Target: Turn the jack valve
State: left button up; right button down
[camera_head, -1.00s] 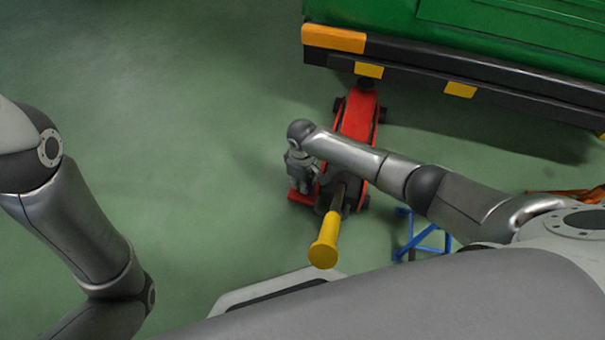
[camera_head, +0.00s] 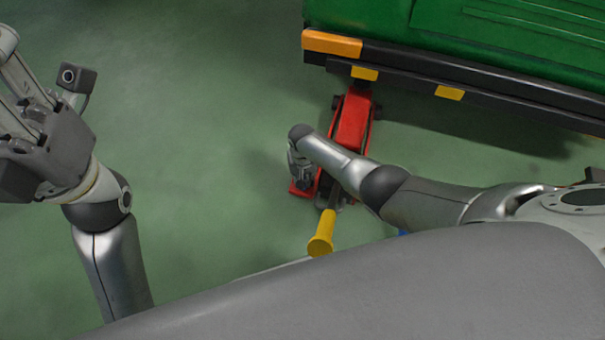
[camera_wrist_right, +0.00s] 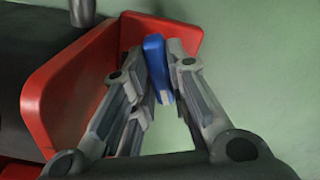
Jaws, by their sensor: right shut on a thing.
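The red floor jack (camera_head: 352,125) stands under the edge of the green vehicle in the head view, with its yellow handle end (camera_head: 321,238) toward me. My right gripper (camera_head: 302,180) is at the jack's near left side. In the right wrist view, the blue jack valve (camera_wrist_right: 154,58) sits between the fingertips of my right gripper (camera_wrist_right: 157,75), which is shut on it, beside the red jack plates (camera_wrist_right: 75,85). The valve is hidden in the head view. My left gripper (camera_head: 25,95) is raised at the left edge, away from the jack; its fingertips are not clear.
The green vehicle (camera_head: 500,40) with its black and yellow-marked edge (camera_head: 450,85) overhangs the jack's far end. A blue object (camera_head: 403,232) shows slightly behind my right arm. The green floor (camera_head: 200,170) left of the jack is clear.

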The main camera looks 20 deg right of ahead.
jog(key=m+p, duration=0.1)
jog(key=m, duration=0.3)
jog(key=shift+m, duration=0.3)
jog(key=shift+w, duration=0.1)
dwell(0.4)
jog(key=c, duration=1.4)
grip_release()
jog(key=shift+r, duration=0.1)
jog(key=shift+r, duration=5.9)
